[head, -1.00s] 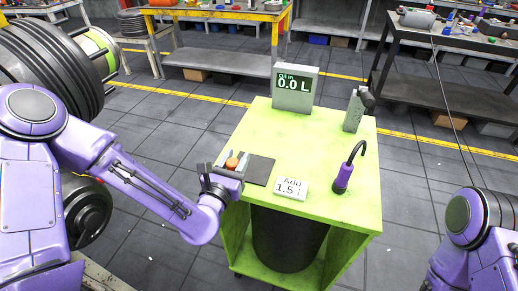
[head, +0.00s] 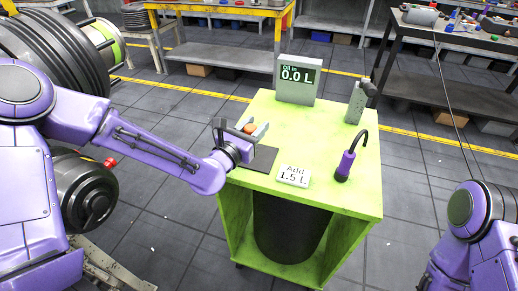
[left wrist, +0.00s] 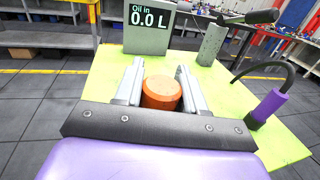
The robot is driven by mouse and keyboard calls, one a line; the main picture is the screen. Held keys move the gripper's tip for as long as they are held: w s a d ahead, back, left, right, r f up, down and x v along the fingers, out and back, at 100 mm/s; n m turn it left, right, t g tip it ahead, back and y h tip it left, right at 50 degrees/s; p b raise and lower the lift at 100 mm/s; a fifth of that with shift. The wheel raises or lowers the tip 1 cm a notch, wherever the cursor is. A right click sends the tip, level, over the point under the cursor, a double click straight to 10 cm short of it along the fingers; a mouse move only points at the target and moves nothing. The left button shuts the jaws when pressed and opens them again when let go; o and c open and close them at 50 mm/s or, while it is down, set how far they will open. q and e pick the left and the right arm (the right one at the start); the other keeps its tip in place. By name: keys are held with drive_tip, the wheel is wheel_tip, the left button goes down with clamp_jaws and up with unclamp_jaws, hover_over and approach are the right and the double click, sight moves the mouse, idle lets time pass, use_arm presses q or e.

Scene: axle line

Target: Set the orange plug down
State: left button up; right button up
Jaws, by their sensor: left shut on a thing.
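The orange plug (head: 249,128) is a short round piece with a flat top. It sits between the fingers of my left gripper (head: 252,131), which is shut on it near the left edge of the green cart top (head: 325,150). In the left wrist view the plug (left wrist: 161,92) is clasped between the two grey fingers. I cannot tell how high it is above the top. A dark grey mat (head: 264,160) lies just in front of the gripper and is partly hidden by it. My right arm shows at the lower right; its gripper is out of view.
A display (head: 296,93) reading "Oil in 0.0 L" stands at the cart's back. A purple nozzle (head: 344,165) with a bent black spout and a grey block (head: 355,104) stand on the right. The middle is clear.

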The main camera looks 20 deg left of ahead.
use_arm(q)
drive_tip(key=w+f+b, duration=0.1)
drive_tip(key=f, duration=0.1)
drive_tip(key=w+f, duration=0.2)
drive_tip(key=shift+w+d+f+b, duration=0.1)
drive_tip(key=shift+w+f+b, duration=0.15)
drive_tip(key=shift+b, duration=0.15)
drive_tip(key=shift+w+f+b, duration=0.15)
drive_tip(key=shift+f+b, duration=0.2)
drive_tip(key=shift+b, duration=0.05)
wheel_tip(320, 180, down, 3)
drive_tip(key=b, duration=0.2)
drive_tip(key=shift+b, duration=0.3)
drive_tip(key=shift+w+r, duration=0.1)
drive_tip(key=o, duration=1.1)
use_arm(e)
wheel_tip(320, 180, down, 7)
drive_tip(key=shift+w+r, duration=0.1)
drive_tip(key=shift+r, duration=0.1)
